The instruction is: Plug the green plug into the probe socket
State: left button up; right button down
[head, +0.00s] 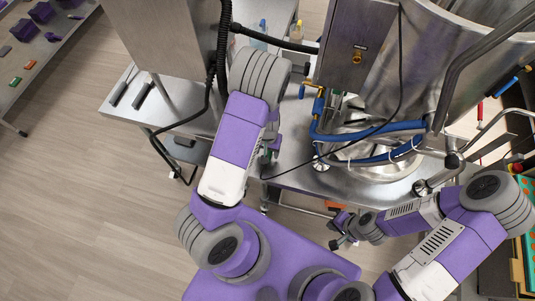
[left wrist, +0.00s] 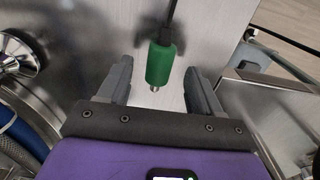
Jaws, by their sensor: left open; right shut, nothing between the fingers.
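The green plug (left wrist: 160,64), with a metal tip and a black cable (left wrist: 172,18), shows in the left wrist view over a steel surface. My left gripper (left wrist: 160,85) is open, with one finger on each side of the plug and a gap to both. In the head view my left gripper (head: 270,152) is partly hidden behind its own arm, and I cannot make out the plug clearly there. A brass fitting (head: 357,57) on the steel box, under a small label, looks like the probe socket. My right gripper (head: 338,241) is shut and empty, low at the table's front edge.
A large steel vessel (head: 440,50) with blue hoses (head: 375,130) stands right of the steel box (head: 338,30). A thin black cable (head: 345,143) crosses in front of them. A side table (head: 120,92) stands at left, with open floor beyond it.

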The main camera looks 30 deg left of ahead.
pick_arm(q)
jog(key=f, duration=0.2)
jog(key=shift+w+f, duration=0.2)
jog(key=shift+f, duration=0.2)
jog(key=c, duration=1.2)
jog(key=shift+o, duration=0.2)
